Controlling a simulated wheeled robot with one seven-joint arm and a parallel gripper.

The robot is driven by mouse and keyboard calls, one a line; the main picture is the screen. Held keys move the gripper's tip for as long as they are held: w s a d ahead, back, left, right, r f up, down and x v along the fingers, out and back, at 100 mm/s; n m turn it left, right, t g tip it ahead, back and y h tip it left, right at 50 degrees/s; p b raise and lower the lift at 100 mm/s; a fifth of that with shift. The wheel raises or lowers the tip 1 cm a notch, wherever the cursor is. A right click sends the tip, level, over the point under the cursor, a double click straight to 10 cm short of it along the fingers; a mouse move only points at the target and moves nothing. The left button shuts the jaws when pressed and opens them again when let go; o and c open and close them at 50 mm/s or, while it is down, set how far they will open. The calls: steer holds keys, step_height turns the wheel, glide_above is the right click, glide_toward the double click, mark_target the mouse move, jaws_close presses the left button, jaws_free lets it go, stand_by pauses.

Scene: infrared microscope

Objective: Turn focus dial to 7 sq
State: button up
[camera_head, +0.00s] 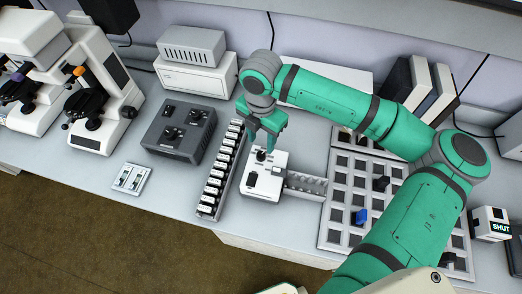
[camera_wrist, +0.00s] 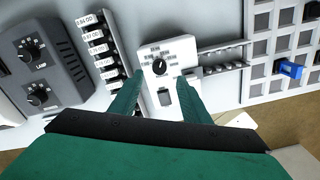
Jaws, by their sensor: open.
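A small white box with the black focus dial (camera_head: 261,155) on its top stands in the middle of the bench. In the wrist view the dial (camera_wrist: 159,67) is a black knob with a light pointer mark, ringed by small labels too small to read. A dark square (camera_wrist: 165,97) lies below it on the box. My gripper (camera_head: 264,140) is above the box, pointing down. In the wrist view its two green fingers (camera_wrist: 160,78) are spread apart, one on each side and slightly below the dial. I cannot tell whether they touch it.
A rack of labelled blocks (camera_head: 218,170) stands left of the box, with a grey lamp control unit (camera_head: 180,130) beyond it. A slotted holder (camera_head: 306,186) adjoins the box's right side. A gridded tray (camera_head: 338,190) with a blue piece (camera_head: 360,217) lies further right. Microscopes (camera_head: 100,90) stand at far left.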

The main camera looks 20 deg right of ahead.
mark_target(261, 154)
step_height(261, 154, down, 7)
steer(key=shift+f, duration=0.1)
stand_by(0.4)
steer(key=c, duration=1)
